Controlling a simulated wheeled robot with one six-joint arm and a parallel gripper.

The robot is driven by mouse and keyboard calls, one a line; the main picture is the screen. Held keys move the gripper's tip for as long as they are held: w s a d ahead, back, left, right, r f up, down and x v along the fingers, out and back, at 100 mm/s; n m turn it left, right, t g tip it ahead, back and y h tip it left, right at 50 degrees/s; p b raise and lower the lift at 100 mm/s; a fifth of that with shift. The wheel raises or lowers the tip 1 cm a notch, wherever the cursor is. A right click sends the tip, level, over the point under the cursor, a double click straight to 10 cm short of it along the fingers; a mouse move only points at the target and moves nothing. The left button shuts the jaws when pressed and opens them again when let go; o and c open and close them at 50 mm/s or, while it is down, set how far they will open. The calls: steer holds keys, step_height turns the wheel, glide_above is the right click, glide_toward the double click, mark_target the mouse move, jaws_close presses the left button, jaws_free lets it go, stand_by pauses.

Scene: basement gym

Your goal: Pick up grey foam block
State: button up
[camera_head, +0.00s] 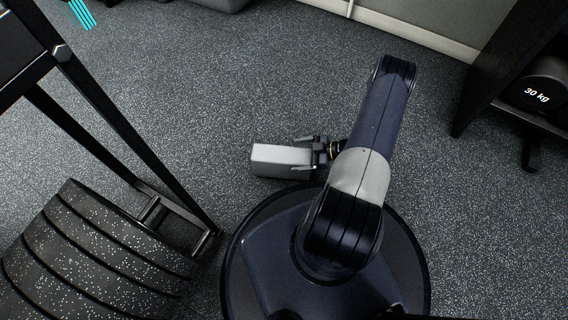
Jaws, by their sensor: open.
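The grey foam block (277,160) lies on the speckled gym floor near the middle of the head view, just in front of my base. It is a pale grey box with its long side running left to right. My gripper (303,153) is open at the block's right end. One finger shows along the block's far side and the other near its front right corner. I cannot tell whether the fingers touch the block. My arm comes down from the right and hides part of the gripper's wrist.
A stack of speckled black rubber mats or plates (90,255) stands at the lower left beside a black metal frame (110,120). A rack with a 30 kg weight (540,92) stands at the right. A wall (430,20) runs along the back. The floor (200,80) beyond the block is clear.

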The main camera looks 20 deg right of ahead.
mark_target(285, 154)
steer(key=shift+w, duration=0.5)
steer(key=b+x, duration=0.2)
steer(key=x, duration=0.2)
steer(key=shift+a+f, duration=0.1)
steer(key=shift+w+a+f, duration=0.1)
steer(key=shift+w+a, duration=0.15)
steer(key=shift+a, duration=0.2)
steer(key=shift+c, duration=0.4)
steer(key=c, duration=1.4)
